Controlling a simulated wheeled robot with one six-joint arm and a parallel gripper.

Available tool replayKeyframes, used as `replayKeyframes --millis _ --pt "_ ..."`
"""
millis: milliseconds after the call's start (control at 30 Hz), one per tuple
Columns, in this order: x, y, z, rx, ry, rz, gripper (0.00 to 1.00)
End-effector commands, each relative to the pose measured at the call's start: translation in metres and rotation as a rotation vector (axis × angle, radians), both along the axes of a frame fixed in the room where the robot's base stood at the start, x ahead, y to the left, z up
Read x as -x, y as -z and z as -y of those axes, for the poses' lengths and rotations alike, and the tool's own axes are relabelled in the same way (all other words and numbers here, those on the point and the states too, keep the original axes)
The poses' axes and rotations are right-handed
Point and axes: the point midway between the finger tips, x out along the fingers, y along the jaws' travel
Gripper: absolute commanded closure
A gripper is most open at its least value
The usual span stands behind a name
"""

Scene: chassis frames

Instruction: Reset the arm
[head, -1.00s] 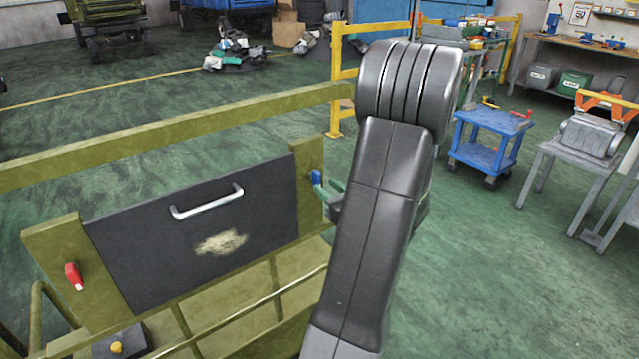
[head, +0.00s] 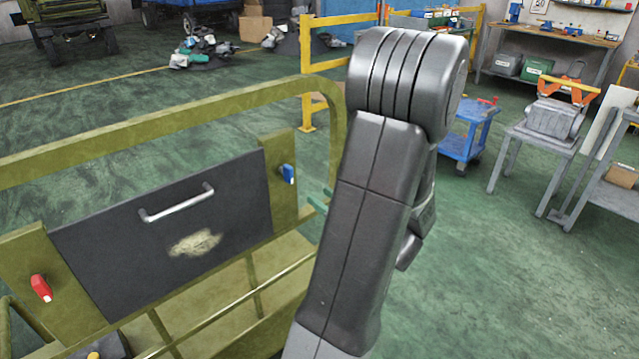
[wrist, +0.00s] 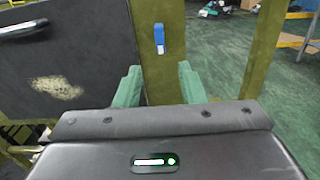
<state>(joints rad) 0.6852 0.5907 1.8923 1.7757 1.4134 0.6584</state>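My arm (head: 365,215) stands folded up in the middle of the head view, its dark elbow at the top. My gripper's green fingers (head: 318,200) show only partly beside the arm, right of the dark panel. In the wrist view my gripper (wrist: 160,82) has its two green fingers spread well apart, with nothing between them. A small blue switch (wrist: 158,40) on an olive post shows beyond the gap. It also shows in the head view (head: 288,174), left of the fingers. I cannot see the fingers touching anything.
The olive chassis frame (head: 130,133) has a dark panel (head: 120,250) with a silver handle and a red switch (head: 41,288). A blue cart (head: 455,148) and a grey table (head: 515,142) stand at right. The green floor (head: 500,290) at lower right is clear.

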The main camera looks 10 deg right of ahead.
Motion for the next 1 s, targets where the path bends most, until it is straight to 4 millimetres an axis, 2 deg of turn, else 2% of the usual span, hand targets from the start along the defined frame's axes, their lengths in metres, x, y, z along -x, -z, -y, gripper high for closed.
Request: replayKeyframes --millis 267,800,1000 --pt "-0.022 0.000 -0.017 0.001 -0.005 -0.001 0.64" --pt "-0.095 -0.001 -0.070 0.000 -0.004 0.001 0.64" --pt "-0.109 -0.001 -0.080 0.000 -0.002 0.001 0.64"
